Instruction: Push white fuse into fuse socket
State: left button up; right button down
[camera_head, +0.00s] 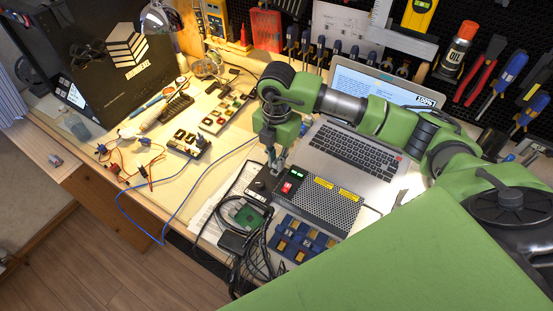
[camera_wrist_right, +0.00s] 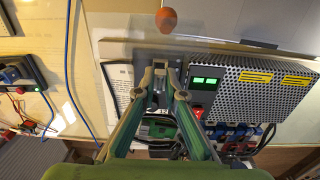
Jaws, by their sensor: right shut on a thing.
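My right gripper (camera_head: 275,164) comes down from above onto the left end of the power supply box (camera_head: 330,206). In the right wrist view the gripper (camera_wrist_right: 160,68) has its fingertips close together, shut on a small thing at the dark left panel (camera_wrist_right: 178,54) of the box. That thing is most likely the white fuse, but it is almost fully hidden between the fingertips. The fuse socket is not clearly visible; the fingers cover that part of the panel. A red switch (camera_wrist_right: 198,112) and green displays (camera_wrist_right: 204,82) sit just right of the fingers. My left gripper is not in view.
An open laptop (camera_head: 352,150) stands behind the box. Black cables (camera_head: 250,252) and a blue parts tray (camera_head: 302,240) lie in front of it. Boards and wires (camera_head: 130,165) lie on the left. An orange round object (camera_wrist_right: 166,20) shows beyond the fingertips.

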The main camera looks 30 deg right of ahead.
jog(key=shift+f+b, duration=0.55)
jog(key=shift+f, duration=0.2)
jog(key=c, duration=2)
grip_release()
jog(key=shift+r, duration=0.1)
jog(key=shift+w+r+p, duration=0.1)
jog(key=shift+r+p, duration=1.7)
jog(key=shift+r, duration=0.75)
jog(key=shift+d+r, duration=0.1)
jog(key=shift+r, duration=0.05)
